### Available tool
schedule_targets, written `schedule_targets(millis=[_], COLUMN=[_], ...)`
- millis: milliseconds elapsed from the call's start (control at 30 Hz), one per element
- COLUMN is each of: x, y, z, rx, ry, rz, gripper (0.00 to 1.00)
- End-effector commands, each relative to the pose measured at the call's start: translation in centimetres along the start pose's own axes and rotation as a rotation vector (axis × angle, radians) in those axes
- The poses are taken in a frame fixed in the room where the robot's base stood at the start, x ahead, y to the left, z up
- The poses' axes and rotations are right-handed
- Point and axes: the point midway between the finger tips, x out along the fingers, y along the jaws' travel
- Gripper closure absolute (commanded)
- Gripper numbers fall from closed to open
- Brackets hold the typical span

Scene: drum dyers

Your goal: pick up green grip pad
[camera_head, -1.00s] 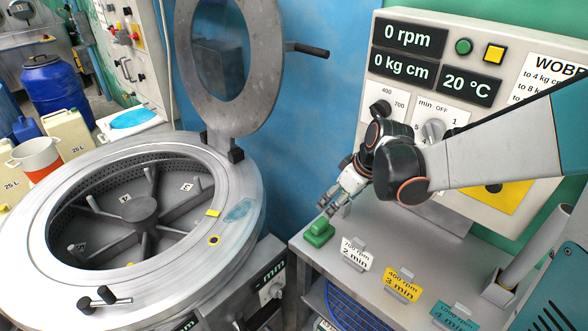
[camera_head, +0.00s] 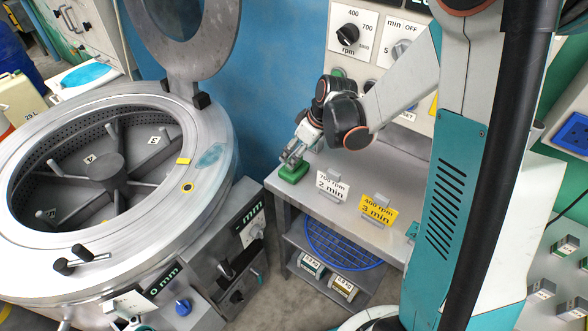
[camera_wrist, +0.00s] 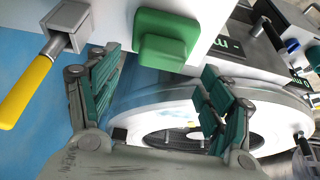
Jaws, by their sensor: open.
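The green grip pad (camera_head: 293,172) lies on the near left corner of the grey bench (camera_head: 333,213). It is a green block with a smaller raised part. In the wrist view the pad (camera_wrist: 168,38) is at the top centre, beyond the gap between the fingers. My gripper (camera_head: 291,154) is just above the pad in the head view, and I cannot tell there whether it touches. In the wrist view my gripper (camera_wrist: 162,92) has its two teal-padded fingers wide apart with nothing between them.
White (camera_head: 332,186) and yellow (camera_head: 377,209) speed cards stand on the bench right of the pad. A control panel (camera_head: 365,60) rises behind. The large open drum (camera_head: 205,140) is to the left. A yellow-handled lever (camera_wrist: 30,90) is beside the left finger in the wrist view.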

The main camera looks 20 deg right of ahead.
Motion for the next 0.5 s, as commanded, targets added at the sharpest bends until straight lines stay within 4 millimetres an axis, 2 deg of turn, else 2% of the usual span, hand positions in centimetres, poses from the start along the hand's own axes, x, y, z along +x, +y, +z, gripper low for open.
schedule_targets(millis=[300, 500], x=[4.5, 4.8], y=[-0.1, -0.1], z=[0.2, 0.2], rx=[-0.001, 0.0], ry=[0.0, 0.0], rz=[0.0, 0.0], gripper=[0.27, 0.27])
